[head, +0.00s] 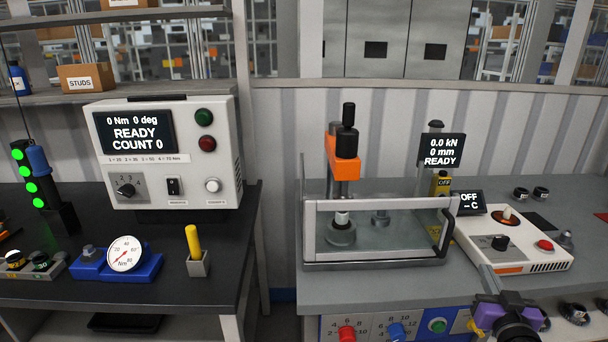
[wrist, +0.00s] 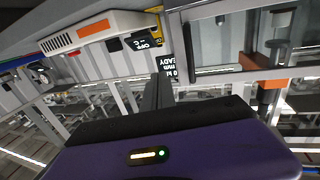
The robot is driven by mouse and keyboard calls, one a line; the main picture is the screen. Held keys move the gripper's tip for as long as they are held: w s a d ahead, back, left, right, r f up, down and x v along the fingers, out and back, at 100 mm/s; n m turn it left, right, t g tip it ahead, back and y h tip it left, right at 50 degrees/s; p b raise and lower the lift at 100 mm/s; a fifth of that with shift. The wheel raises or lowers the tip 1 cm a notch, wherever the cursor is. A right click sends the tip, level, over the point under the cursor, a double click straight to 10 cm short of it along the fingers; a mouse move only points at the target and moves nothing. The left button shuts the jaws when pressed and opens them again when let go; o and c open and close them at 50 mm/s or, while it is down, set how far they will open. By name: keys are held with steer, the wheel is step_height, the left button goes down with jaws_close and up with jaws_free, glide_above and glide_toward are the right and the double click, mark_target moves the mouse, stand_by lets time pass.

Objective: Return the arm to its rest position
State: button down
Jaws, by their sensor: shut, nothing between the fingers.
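My gripper (head: 485,271) shows at the lower right of the head view, with its dark and purple wrist below it. Its grey fingers point away over the right bench, in front of the white control box. In the wrist view my gripper (wrist: 160,84) extends from the purple housing with its fingers together and nothing held. The wrist picture is tilted, with the bench equipment appearing upside down.
A press (head: 343,160) with a clear guard (head: 380,262) stands left of my gripper. The white control box (head: 515,245) reading OFF is close by. The left bench (head: 200,294) holds a READY controller (head: 170,150). A gap separates the benches.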

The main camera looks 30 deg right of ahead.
steer(key=s+a+f+n+t+y, duration=0.1)
steer(key=s+a+n+t+y, duration=0.1)
steer(key=a, duration=1.1)
steer(key=s+a+n+t+y, duration=0.2)
steer(key=a+y, duration=0.1)
steer(key=a, duration=0.9)
steer(key=s+a+f+n+g+y, duration=0.1)
steer(key=s+a+f+n+y, duration=0.1)
steer(key=s+a+y, duration=0.2)
steer(key=s+a+f+n+y, duration=0.1)
steer(key=s+a+n+y, duration=0.2)
steer(key=s+a, duration=0.5)
steer(key=a+y, duration=0.1)
steer(key=a, duration=0.4)
steer(key=shift+s+f+g, duration=0.35)
steer(key=shift+f+g, duration=0.05)
steer(key=shift+a, duration=0.1)
